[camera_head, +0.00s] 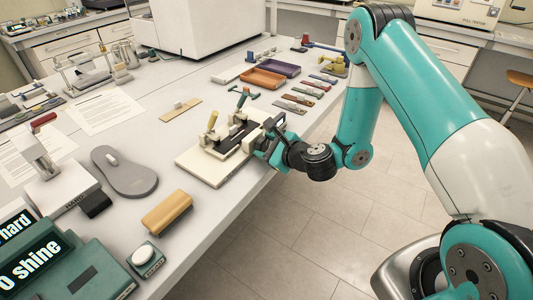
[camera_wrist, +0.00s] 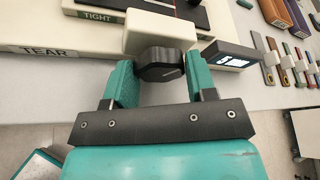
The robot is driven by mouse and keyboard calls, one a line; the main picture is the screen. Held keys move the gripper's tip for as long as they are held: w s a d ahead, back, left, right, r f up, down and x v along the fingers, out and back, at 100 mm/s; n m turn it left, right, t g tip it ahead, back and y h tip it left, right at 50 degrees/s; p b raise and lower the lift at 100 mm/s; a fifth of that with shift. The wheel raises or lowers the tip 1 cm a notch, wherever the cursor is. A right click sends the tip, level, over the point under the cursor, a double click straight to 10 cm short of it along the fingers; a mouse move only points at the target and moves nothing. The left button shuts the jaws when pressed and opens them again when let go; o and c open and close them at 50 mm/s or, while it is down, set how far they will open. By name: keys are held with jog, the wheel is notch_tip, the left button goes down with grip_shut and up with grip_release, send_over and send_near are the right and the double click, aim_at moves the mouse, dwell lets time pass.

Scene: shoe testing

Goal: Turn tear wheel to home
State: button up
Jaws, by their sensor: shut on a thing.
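The tear tester is a cream device on a flat base (camera_head: 203,168) at the table's edge, with a TEAR label (camera_wrist: 46,51) and a TIGHT label (camera_wrist: 97,15) in the wrist view. Its tear wheel (camera_wrist: 160,65) is a dark knob with a short pale mark on its face, in front of a cream block (camera_wrist: 160,30). My gripper (camera_wrist: 157,78) is shut on the wheel, one teal finger on each side. In the head view my gripper (camera_head: 268,150) is at the tester's right end and hides the wheel.
A small dark display (camera_wrist: 230,54) sits just right of the wheel; its lit reading is unclear. Colored strips (camera_head: 297,101), an orange tray (camera_head: 262,78) and a purple tray (camera_head: 279,67) lie beyond the tester. A tan block (camera_head: 167,211) lies nearer. Open floor (camera_head: 310,225) lies right of the table.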

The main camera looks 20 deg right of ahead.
jog(key=shift+b, duration=0.35)
dwell(0.3)
jog(key=o, duration=0.9)
jog(key=shift+s, duration=0.1)
